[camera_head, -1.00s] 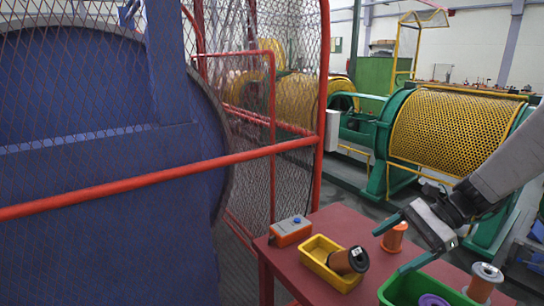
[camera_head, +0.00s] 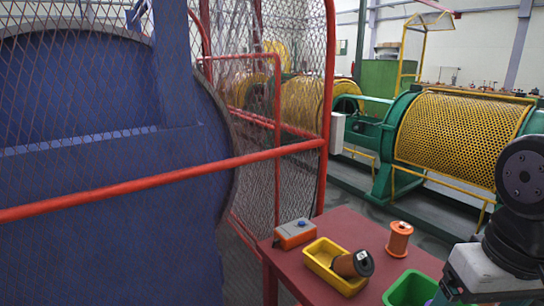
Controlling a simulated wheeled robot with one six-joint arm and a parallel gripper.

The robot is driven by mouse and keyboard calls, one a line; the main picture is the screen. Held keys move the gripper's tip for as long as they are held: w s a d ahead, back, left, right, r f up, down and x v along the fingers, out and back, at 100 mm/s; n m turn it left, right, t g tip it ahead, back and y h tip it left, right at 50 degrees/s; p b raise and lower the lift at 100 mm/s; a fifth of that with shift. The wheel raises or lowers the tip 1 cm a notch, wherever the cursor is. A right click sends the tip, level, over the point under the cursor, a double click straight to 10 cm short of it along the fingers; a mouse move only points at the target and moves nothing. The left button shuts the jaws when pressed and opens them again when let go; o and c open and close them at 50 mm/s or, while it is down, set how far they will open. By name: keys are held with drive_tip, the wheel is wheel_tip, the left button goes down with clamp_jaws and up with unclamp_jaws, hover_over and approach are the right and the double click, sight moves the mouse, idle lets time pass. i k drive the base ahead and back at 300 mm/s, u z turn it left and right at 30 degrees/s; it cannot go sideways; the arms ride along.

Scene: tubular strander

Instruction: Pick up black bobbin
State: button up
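The black bobbin (camera_head: 365,263) has a dark flange and a copper-brown winding. It lies tilted in the yellow tray (camera_head: 321,244), its flange towards the tray's right end. My gripper (camera_head: 452,292) is at the bottom right, to the right of the yellow tray and apart from the bobbin, by the right side of the green bin. It is seen partly end-on and runs to the picture's lower edge, so its finger gap and anything between the fingers cannot be made out.
The red table (camera_head: 352,226) also holds an orange control box (camera_head: 294,233), an upright orange bobbin (camera_head: 399,239) and a green bin (camera_head: 410,290). A red-framed mesh guard (camera_head: 328,110) stands left of the table. The green-and-yellow strander (camera_head: 460,130) stands behind.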

sight(360, 263)
drive_tip(key=z, duration=0.8)
drive_tip(key=k, duration=1.1)
drive_tip(key=u, duration=0.2)
drive_tip(key=i, duration=0.45)
